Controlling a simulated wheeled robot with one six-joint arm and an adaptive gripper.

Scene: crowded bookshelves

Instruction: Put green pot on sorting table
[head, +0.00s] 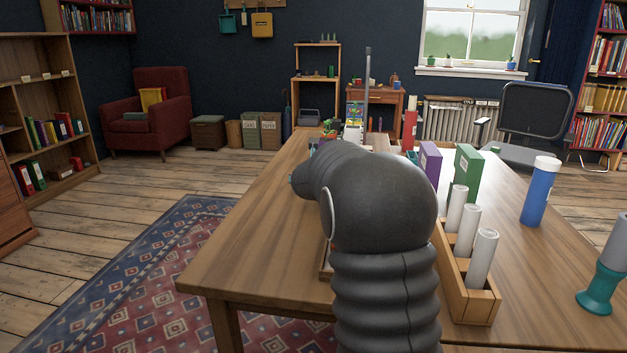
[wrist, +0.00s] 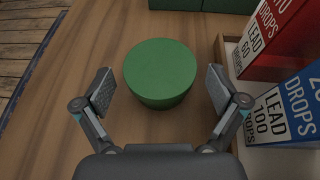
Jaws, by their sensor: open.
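The green pot (wrist: 160,70) is a round, plain green thing seen from above in the wrist view, standing on a wooden surface (wrist: 95,40). My gripper (wrist: 158,88) is open, with one finger at the left of the pot and one at the right. Gaps show between the fingers and the pot on both sides. In the head view my arm covers the middle of the large wooden table (head: 250,240); the pot and the fingertips cannot be made out there. Which table is the sorting table cannot be told.
At the right in the wrist view, a red box (wrist: 275,45) and a blue box (wrist: 290,105) stand close to my right finger. A green object (wrist: 175,4) lies beyond the pot. In the head view, a wooden holder with white rolls (head: 468,290) and a blue bottle (head: 540,190) stand at right.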

